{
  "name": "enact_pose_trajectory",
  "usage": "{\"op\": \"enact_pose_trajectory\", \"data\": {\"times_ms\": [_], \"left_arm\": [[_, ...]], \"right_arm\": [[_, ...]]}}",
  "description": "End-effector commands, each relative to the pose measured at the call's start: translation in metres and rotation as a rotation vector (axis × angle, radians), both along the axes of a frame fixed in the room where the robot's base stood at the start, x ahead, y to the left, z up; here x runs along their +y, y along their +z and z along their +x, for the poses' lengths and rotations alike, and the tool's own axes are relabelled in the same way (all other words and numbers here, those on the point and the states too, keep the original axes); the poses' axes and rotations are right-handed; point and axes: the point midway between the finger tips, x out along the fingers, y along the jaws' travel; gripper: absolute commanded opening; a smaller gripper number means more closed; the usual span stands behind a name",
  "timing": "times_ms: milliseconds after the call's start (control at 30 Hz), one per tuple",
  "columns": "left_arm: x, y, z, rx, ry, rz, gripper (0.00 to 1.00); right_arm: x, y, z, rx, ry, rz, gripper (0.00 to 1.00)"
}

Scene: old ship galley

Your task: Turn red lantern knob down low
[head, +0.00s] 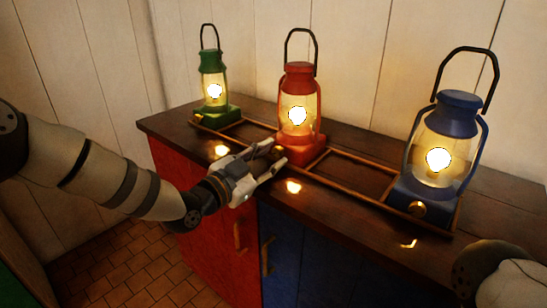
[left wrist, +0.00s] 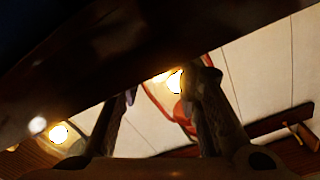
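The red lantern (head: 299,84) stands lit and upright in the middle of the wooden counter, with its black handle raised. Its red base is partly behind my left gripper (head: 277,157). The gripper reaches in from the left at the base's front left side, fingers spread. A small brownish knob (head: 278,150) seems to show by the fingertips; contact cannot be told. In the left wrist view my left gripper (left wrist: 170,88) has its two fingers well apart, with part of the red lantern (left wrist: 180,112) beyond them. My right gripper is out of view.
A lit green lantern (head: 212,62) stands at the left, and a lit blue lantern (head: 460,101) with a brass knob (head: 418,208) at the right. A low wooden rack frame (head: 350,191) runs along the counter (head: 330,207). Red (head: 190,190) and blue (head: 320,260) cabinet doors are below.

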Motion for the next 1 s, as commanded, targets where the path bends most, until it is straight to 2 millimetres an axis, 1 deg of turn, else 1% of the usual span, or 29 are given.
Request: {"op": "enact_pose_trajectory", "data": {"times_ms": [33,133,400,467,500,533,567,733,900,1000], "left_arm": [[-0.0035,-0.0029,0.0053,0.002,0.000,0.001,0.31],[-0.0088,-0.0012,0.0119,0.001,0.000,0.001,0.31],[-0.0097,0.0003,0.0139,0.001,0.000,0.001,0.31],[-0.0097,0.0003,0.0139,0.001,0.000,0.001,0.18],[-0.0096,0.0002,0.0139,0.001,0.000,0.001,0.09],[-0.0096,0.0002,0.0139,0.001,0.000,0.001,0.02],[-0.0096,0.0002,0.0138,0.001,0.000,0.001,0.00],[-0.0096,-0.0002,0.0137,0.020,0.000,-0.026,0.00],[-0.0095,-0.0014,0.0135,0.152,0.001,-0.207,0.00],[-0.0095,-0.0015,0.0134,0.207,0.001,-0.281,0.00]], "right_arm": [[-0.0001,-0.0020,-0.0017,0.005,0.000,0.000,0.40],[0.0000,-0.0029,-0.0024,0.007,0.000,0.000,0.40],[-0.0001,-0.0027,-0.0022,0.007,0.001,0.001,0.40],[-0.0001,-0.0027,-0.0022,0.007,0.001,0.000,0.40],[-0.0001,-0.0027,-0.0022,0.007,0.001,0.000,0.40],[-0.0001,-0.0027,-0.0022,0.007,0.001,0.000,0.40],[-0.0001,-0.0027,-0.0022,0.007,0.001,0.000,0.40],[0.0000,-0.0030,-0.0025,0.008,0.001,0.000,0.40],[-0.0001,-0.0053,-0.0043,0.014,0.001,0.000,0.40],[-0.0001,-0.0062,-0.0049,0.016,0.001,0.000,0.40]]}}
